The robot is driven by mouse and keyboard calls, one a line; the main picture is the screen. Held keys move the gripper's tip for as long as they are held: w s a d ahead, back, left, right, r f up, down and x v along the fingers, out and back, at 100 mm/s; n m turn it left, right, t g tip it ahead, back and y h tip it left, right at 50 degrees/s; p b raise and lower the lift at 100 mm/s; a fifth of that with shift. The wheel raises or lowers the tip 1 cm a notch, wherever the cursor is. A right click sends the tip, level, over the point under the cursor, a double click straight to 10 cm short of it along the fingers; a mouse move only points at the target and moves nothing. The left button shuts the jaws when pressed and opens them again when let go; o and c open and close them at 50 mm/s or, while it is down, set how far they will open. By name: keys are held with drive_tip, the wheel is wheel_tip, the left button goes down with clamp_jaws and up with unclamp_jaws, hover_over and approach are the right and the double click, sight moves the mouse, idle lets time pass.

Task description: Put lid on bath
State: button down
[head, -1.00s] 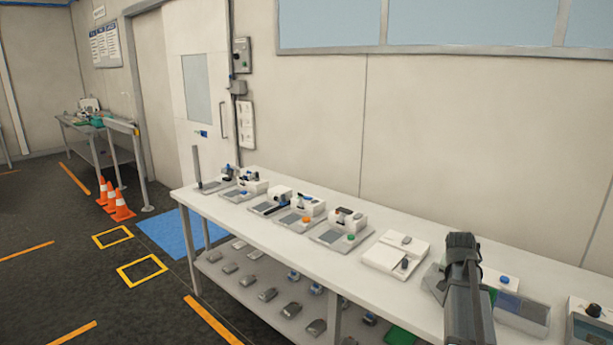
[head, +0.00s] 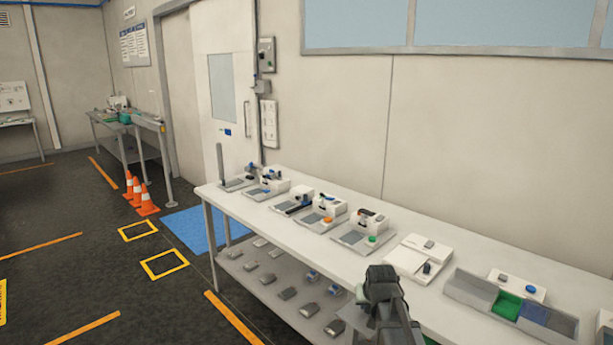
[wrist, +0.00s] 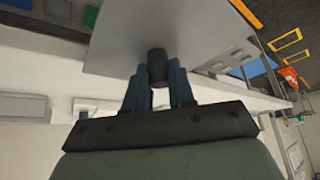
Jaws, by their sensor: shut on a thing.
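My gripper (wrist: 159,88) is shut on the dark round knob (wrist: 157,66) of a flat grey lid (wrist: 130,35), in the wrist view. The lid is held off the table. In the head view my gripper (head: 382,280) hangs at the table's front edge, left of a long grey tray (head: 462,318). The tray has grey, green (head: 508,307) and blue compartments, open at the top. It is the likely bath, but I cannot tell which compartment is meant. Green and blue patches also show at the top left of the wrist view.
A long white table (head: 300,226) carries several small devices to the left, with a white box (head: 418,255) nearest the tray. A lower shelf (head: 265,285) holds small grey items. Orange cones (head: 147,203) stand on the floor at left. The wall is close behind.

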drive_tip(key=shift+s+a+f+n, duration=0.1)
drive_tip(key=shift+a+n, duration=0.05)
drive_tip(key=shift+a, duration=0.3)
drive_tip(key=shift+s+a+f+n, duration=0.1)
drive_tip(key=shift+a+n, duration=0.05)
drive_tip(key=shift+a, duration=0.25)
drive_tip(key=shift+w+d, duration=0.35)
drive_tip(key=shift+w, duration=0.05)
drive_tip(key=w+d+r, duration=0.1)
drive_tip(key=r, duration=0.1)
drive_tip(key=w+d+r, duration=0.1)
drive_tip(key=r, duration=0.1)
drive_tip(key=w+d+r, duration=0.1)
drive_tip(key=d+r, duration=0.1)
drive_tip(key=shift+d+r, duration=0.1)
drive_tip(key=shift+r, duration=0.3)
drive_tip(key=w+d+r, duration=0.2)
drive_tip(key=d+r, duration=0.1)
drive_tip(key=d, duration=0.2)
hover_over(467, 266)
drive_tip(key=s, duration=0.3)
drive_tip(key=f, duration=0.1)
drive_tip(key=shift+w+f, duration=0.15)
drive_tip(key=shift+f, duration=4.45)
drive_tip(key=shift+f, duration=0.1)
